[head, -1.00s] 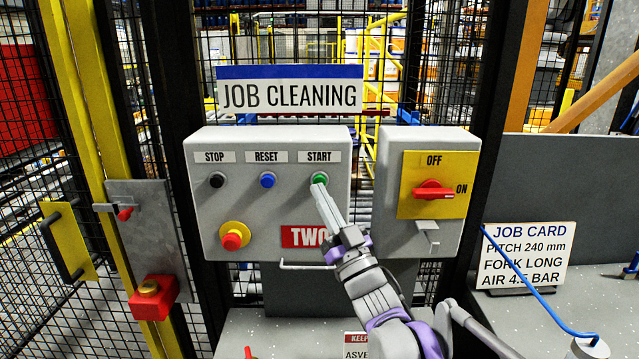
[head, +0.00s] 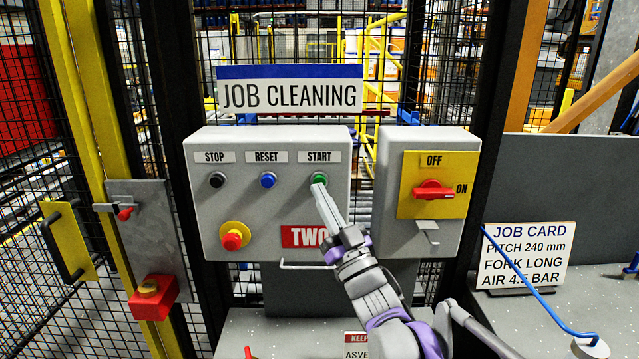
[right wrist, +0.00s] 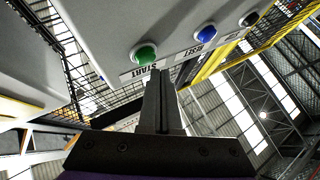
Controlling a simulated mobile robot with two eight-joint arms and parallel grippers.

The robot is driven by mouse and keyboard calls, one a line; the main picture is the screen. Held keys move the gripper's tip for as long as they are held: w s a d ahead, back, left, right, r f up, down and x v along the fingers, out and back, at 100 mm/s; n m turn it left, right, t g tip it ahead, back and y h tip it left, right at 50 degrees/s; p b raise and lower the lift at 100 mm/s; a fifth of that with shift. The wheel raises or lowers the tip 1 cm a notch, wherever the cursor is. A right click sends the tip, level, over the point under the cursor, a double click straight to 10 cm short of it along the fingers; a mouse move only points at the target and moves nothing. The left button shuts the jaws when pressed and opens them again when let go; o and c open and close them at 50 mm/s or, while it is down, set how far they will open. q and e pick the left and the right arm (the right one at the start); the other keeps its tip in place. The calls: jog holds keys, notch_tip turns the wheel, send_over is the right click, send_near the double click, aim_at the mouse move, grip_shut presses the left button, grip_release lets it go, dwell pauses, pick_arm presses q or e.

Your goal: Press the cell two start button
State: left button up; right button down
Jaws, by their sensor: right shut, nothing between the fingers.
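The grey control box (head: 215,205) marked TWO carries a green START button (head: 319,178), a blue RESET button (head: 267,180) and a black STOP button (head: 217,180). My right gripper (head: 319,190) is shut and empty, its fingertips at the lower edge of the green button. In the right wrist view the fingertips (right wrist: 160,73) lie close to the green button (right wrist: 145,53), over its START label. I cannot tell whether they touch it. My left gripper is not in view.
A red emergency stop (head: 232,237) sits low on the box. A red rotary switch (head: 433,190) is on the box at right. A JOB CLEANING sign (head: 290,91) hangs above. A job card (head: 526,254) and blue cable (head: 530,290) are at right, mesh fence behind.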

jog(key=shift+w, duration=0.15)
jog(key=shift+w, duration=0.3)
jog(key=shift+w, duration=0.45)
dwell(0.9)
jog(key=shift+s, duration=0.1)
jog(key=shift+s+p, duration=0.35)
jog(key=shift+s, duration=0.45)
jog(key=s, duration=0.5)
jog(key=shift+p, duration=0.3)
dwell(0.5)
